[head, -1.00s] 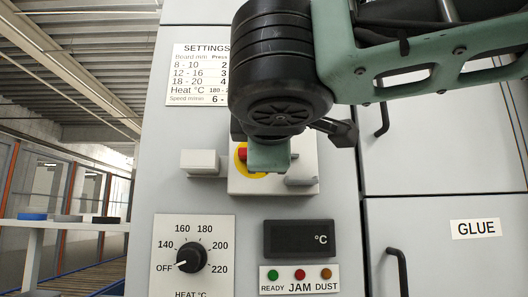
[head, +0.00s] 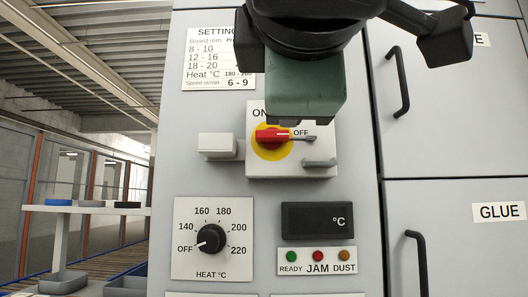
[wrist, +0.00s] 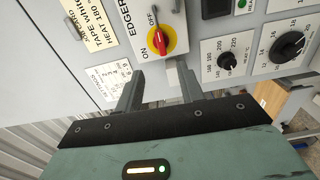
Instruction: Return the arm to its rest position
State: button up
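My gripper is in the wrist view (wrist: 160,84), with its two grey fingers apart and nothing between them. In the head view, my green gripper body (head: 305,88) hangs over the top of the switch plate, partly hiding its lettering; the fingers are mostly hidden there. The rotary switch (head: 272,138) has a red handle on a yellow disc. Its handle lies level in the head view, beside the word OFF. The switch also shows in the wrist view (wrist: 167,40), beyond the fingertips and apart from them.
A white block (head: 216,144) and a grey handle (head: 319,163) protrude beside the switch. Below are a heat knob (head: 211,239) pointing at OFF, a °C display (head: 318,221) and indicator lamps. Cabinet doors with black handles (head: 401,82) stand right. A shelf (head: 85,210) stands left.

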jog(key=w+d+f+g, duration=0.2)
jog(key=f+g, duration=0.2)
jog(key=f, duration=0.9)
jog(key=w+d+f+g, duration=0.15)
jog(key=f+g, duration=0.25)
jog(key=f, duration=0.9)
jog(key=s+d+f+m+g, duration=0.3)
jog(key=f, duration=0.4)
jog(key=s+d+f+m+g+y, duration=0.15)
jog(key=s+f+m+g, duration=0.25)
jog(key=f, duration=0.4)
jog(key=s+d+f+m+g, duration=0.3)
jog(key=f, duration=0.4)
notch_tip(320, 180, up, 20)
jog(key=p, duration=2)
jog(key=shift+w, duration=0.15)
jog(key=shift+r, duration=0.1)
